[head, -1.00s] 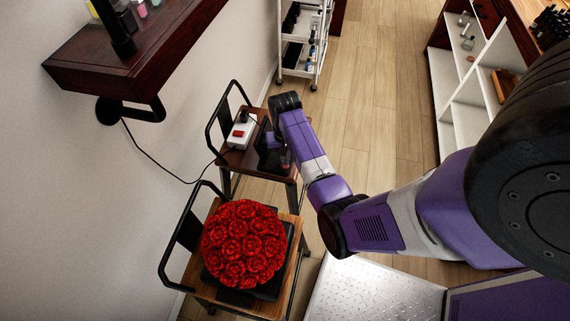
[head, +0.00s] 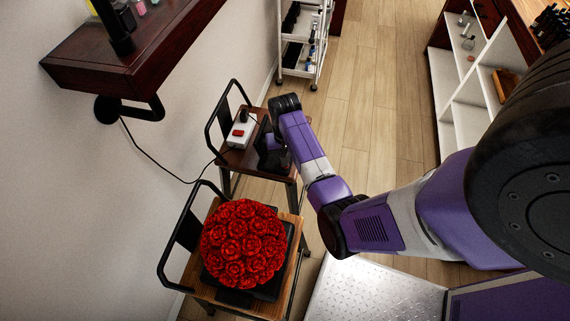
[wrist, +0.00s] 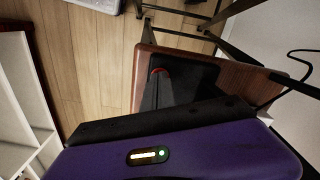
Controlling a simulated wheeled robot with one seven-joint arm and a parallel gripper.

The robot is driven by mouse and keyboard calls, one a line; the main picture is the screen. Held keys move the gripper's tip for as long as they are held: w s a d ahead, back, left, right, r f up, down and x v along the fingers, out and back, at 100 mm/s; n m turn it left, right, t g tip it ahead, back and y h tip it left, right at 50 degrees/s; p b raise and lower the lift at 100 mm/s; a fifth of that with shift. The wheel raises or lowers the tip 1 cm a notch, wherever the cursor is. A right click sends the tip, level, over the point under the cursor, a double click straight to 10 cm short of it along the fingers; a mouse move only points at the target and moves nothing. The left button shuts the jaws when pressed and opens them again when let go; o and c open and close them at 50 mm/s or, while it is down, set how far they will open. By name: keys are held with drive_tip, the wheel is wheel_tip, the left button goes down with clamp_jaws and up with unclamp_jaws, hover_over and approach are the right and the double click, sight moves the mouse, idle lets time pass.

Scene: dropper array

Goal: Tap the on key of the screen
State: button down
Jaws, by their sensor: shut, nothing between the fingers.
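The dark screen (head: 262,157) stands on the wooden seat of the far chair, partly hidden behind my arm in the head view. In the wrist view its black panel (wrist: 196,74) lies beyond my fingers. My gripper (wrist: 157,76) is shut and empty, with its fingertips over the left part of the panel. A small red spot shows at the fingertips; I cannot tell whether it is a key or part of the fingers. I cannot tell whether the tips touch the panel. No on key can be made out clearly.
A white power strip (head: 240,132) with a red switch sits behind the screen on the same chair (head: 233,158). A red rose ball (head: 243,243) on a black base fills the nearer chair. A white trolley (head: 303,45) stands beyond.

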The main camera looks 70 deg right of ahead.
drive_tip(key=shift+f, duration=0.2)
drive_tip(key=shift+r, duration=0.1)
wheel_tip(320, 180, up, 5)
drive_tip(key=p, duration=0.5)
drive_tip(key=shift+w, duration=0.1)
idle(0.6)
